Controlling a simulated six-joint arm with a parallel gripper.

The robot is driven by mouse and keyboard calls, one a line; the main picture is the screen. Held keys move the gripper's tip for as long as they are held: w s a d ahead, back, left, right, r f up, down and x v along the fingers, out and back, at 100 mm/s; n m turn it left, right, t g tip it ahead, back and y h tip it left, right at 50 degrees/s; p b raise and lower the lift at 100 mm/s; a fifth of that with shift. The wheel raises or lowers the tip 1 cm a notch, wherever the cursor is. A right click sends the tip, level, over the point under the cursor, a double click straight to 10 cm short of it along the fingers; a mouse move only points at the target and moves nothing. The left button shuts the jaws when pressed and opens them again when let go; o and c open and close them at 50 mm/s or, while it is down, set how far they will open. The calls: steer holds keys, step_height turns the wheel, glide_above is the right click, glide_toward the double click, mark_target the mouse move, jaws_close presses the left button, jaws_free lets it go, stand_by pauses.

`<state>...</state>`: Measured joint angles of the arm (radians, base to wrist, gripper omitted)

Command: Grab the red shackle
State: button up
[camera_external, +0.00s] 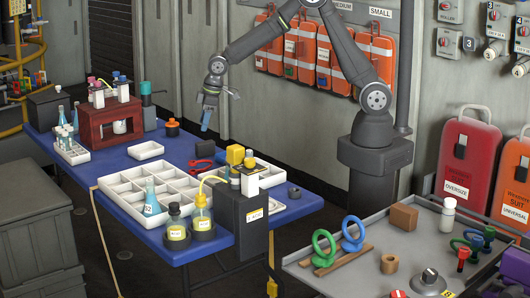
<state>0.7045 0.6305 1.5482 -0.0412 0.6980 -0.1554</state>
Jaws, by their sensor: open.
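My gripper (208,108) hangs above the back part of the blue table, pointing down. It is open and I see nothing held in it, though its fingers are small here. A small red piece (462,259) stands on the grey bench at the right, among green and blue pieces; it may be the red shackle, but its shape is hard to make out. A red looped item (201,163) lies on the blue table below my gripper, and I cannot tell whether it is a shackle or a tool. My gripper is apart from both.
The blue table (300,207) holds a white divided tray (119,187), flasks, yellow-capped bottles (201,222) and a dark red rack (100,134). The grey bench (345,281) carries green (324,247) and blue (353,234) rings on a wooden rack, a brown block (404,218) and a white bottle (447,214).

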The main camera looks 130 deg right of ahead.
steer(key=a+m+t, duration=0.1)
steer(key=a+m, duration=0.1)
steer(key=m, duration=0.1)
steer(key=h, duration=0.1)
glide_toward(193, 162)
steer(key=x, duration=0.9)
steer(key=shift+w+a+f, duration=0.25)
steer(key=shift+w+f, duration=0.15)
steer(key=shift+w, duration=0.05)
jaws_close()
steer(key=shift+r, duration=0.1)
